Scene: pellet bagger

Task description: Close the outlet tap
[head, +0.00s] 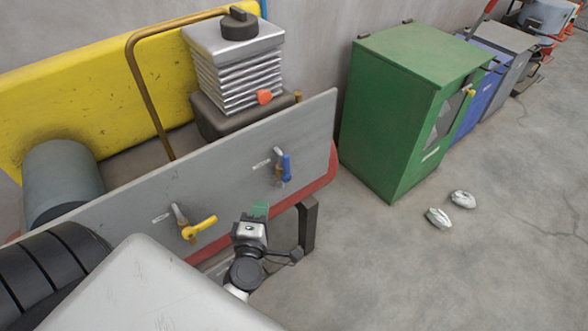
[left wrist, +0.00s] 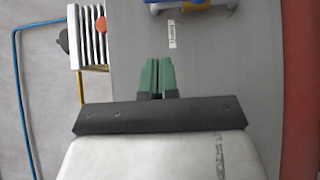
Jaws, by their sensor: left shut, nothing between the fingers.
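A grey panel (head: 235,155) carries two taps. The tap with the yellow lever (head: 199,228) is on the left, its lever pointing right and slightly up. The tap with the blue lever (head: 287,168) is on the right, its lever roughly upright. Each has a small label beside it that I cannot read, so I cannot tell which is the outlet tap. My left gripper (head: 260,210) is in front of the panel, between and below the taps, touching neither. Its green fingers (left wrist: 158,76) are shut and empty. Part of the blue lever (left wrist: 190,3) shows at the wrist view's top edge.
A green cabinet (head: 388,125) stands right of the panel, with a blue one (head: 486,90) beyond. Two pale objects (head: 450,207) lie on the floor (head: 400,280), which is otherwise clear nearby. A ribbed metal stack (head: 235,75) and yellow wall (head: 70,100) are behind the panel.

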